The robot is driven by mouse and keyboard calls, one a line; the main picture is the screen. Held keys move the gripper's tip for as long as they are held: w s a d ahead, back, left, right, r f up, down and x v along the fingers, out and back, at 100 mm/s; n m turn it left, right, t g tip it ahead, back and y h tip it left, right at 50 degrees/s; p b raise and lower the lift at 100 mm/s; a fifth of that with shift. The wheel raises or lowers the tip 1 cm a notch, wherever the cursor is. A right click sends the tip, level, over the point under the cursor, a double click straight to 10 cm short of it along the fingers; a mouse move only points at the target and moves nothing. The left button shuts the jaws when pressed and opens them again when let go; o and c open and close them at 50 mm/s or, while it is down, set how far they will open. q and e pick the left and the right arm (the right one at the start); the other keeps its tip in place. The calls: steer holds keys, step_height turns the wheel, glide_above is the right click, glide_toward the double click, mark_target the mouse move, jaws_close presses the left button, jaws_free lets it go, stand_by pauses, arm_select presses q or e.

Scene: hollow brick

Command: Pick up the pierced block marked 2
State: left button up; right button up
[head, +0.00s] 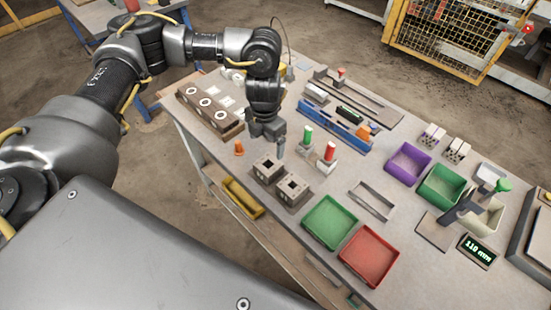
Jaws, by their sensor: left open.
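Two grey-brown pierced blocks stand side by side on a small plate on the workbench (310,204). One block (267,169) is nearer the left edge, the other (292,188) is to its right and nearer me. Both show dark openings on top. I cannot read any number on them, so I cannot tell which is marked 2. My left gripper (280,150) points down just behind the blocks, above the bench, with nothing visible in it. The gap between its fingers is hard to see. My right gripper is not in view.
An orange cone (239,147) stands left of the gripper. Posts with green (306,140) and red (328,158) tops stand close on its right. Green (328,222) and red (369,256) trays lie right of the blocks.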

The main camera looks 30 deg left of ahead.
arm_select(q)
steer(key=s, duration=0.1)
glide_above(268, 165)
steer(key=d, duration=0.1)
steer(key=f, duration=0.3)
steer(key=s+f, duration=0.1)
steer(key=f, duration=0.1)
steer(key=shift+f, duration=0.2)
steer(key=shift+s+a+p, duration=0.1)
steer(key=shift+s+p, duration=0.05)
steer(key=shift+p, duration=0.15)
steer(key=shift+s+f, duration=0.15)
steer(key=shift+f, duration=0.1)
steer(key=shift+f+p, duration=0.5)
steer(key=shift+f, duration=1.8)
steer(key=c, duration=1.3)
steer(key=shift+o, duration=0.2)
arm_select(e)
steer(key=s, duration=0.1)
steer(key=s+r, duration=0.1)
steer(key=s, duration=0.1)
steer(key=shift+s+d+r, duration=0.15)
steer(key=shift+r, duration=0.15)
